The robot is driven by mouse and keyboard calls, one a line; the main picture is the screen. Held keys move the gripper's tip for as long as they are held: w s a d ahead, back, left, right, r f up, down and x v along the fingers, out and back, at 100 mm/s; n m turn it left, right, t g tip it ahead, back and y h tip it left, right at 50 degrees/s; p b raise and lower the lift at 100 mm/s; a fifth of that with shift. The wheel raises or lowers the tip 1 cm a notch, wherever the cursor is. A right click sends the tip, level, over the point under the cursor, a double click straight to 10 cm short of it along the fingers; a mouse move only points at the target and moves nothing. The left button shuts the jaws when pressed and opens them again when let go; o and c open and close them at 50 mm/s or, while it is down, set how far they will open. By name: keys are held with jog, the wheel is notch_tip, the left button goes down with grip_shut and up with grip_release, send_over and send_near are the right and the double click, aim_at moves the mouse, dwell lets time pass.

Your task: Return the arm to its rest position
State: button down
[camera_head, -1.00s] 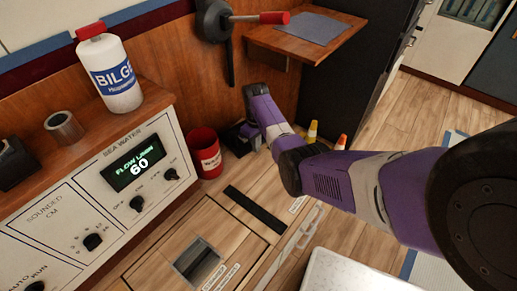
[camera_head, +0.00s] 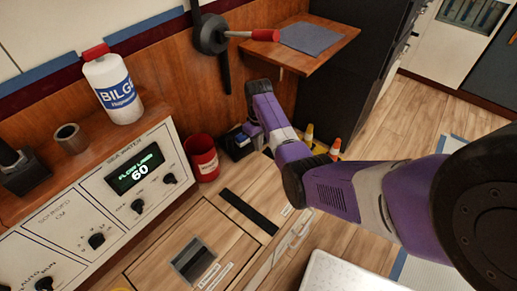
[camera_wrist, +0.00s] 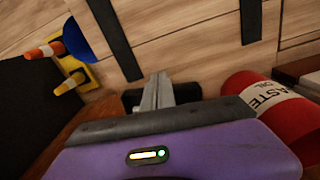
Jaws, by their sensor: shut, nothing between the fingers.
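My purple arm reaches in from the right in the head view and bends down over the wooden floor. My gripper (camera_wrist: 158,92) shows in the wrist view with its grey fingers together and nothing between them. It points down toward the plank floor (camera_wrist: 190,45), close to a red waste oil can (camera_wrist: 262,105) on its right. In the head view the red can (camera_head: 202,158) stands left of the wrist, and the fingers are mostly hidden behind my own links.
A control panel with a display (camera_head: 138,172) and a bilge bottle (camera_head: 113,88) on top are at left. A red-handled lever (camera_head: 255,35) and small shelf (camera_head: 300,45) are above the arm. Small cones (camera_head: 309,135) stand behind it. Floor at right is open.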

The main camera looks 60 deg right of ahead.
jog(key=shift+r, duration=1.45)
